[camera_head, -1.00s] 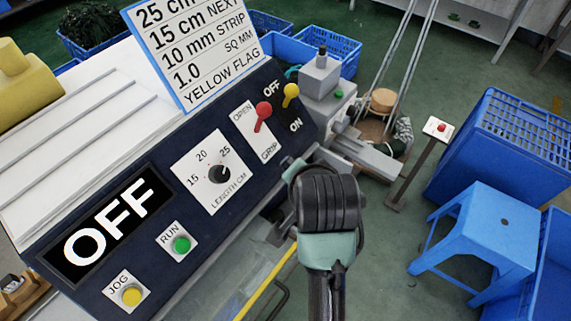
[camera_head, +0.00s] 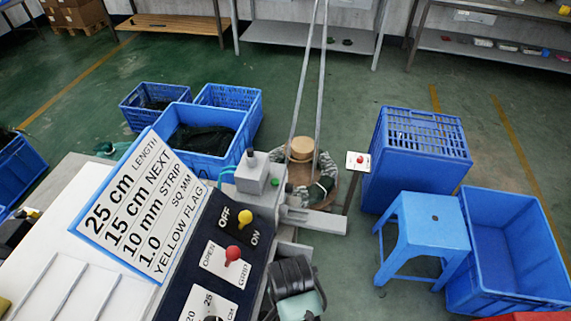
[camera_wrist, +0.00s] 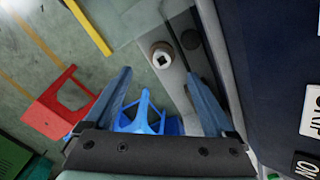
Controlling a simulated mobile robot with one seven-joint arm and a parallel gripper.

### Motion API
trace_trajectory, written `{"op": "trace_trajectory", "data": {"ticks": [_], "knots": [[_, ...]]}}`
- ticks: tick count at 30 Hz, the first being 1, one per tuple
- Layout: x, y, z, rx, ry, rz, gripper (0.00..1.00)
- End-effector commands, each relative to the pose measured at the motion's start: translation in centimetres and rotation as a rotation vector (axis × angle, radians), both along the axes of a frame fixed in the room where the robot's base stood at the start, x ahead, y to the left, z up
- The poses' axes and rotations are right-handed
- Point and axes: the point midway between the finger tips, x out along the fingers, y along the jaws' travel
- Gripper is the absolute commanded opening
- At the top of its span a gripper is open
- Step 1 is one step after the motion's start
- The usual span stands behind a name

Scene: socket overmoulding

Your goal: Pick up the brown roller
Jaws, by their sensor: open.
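In the wrist view, a short round piece (camera_wrist: 162,55) with a brownish side and a pale end with a dark square hole stands on a grey machine surface. It looks like the brown roller. My gripper (camera_wrist: 160,74) is open and empty, and the round piece lies in line with the space between its fingertips, apart from both fingers. How far below them it is, I cannot tell. In the head view, my dark wrist shows at the bottom beside the control panel; the fingertips and the round piece are not distinguishable there.
The control panel (camera_head: 212,234) and sign (camera_head: 135,205) are close on the left. A tan-topped cable reel (camera_head: 300,148), a button post (camera_head: 358,161), a blue stool (camera_head: 424,222) and blue crates (camera_head: 505,255) stand beyond. Green floor lies open further back.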

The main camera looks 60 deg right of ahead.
Motion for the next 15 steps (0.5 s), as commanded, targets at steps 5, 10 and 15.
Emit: {"op": "trace_trajectory", "data": {"ticks": [5,10,15], "knots": [[0.0,0.0,-1.5,-0.001,-0.001,0.001,0.89],[0.0,0.3,-3.0,0.0,0.001,0.001,0.89],[0.2,0.6,-5.5,0.0,0.0,0.001,0.89]]}}
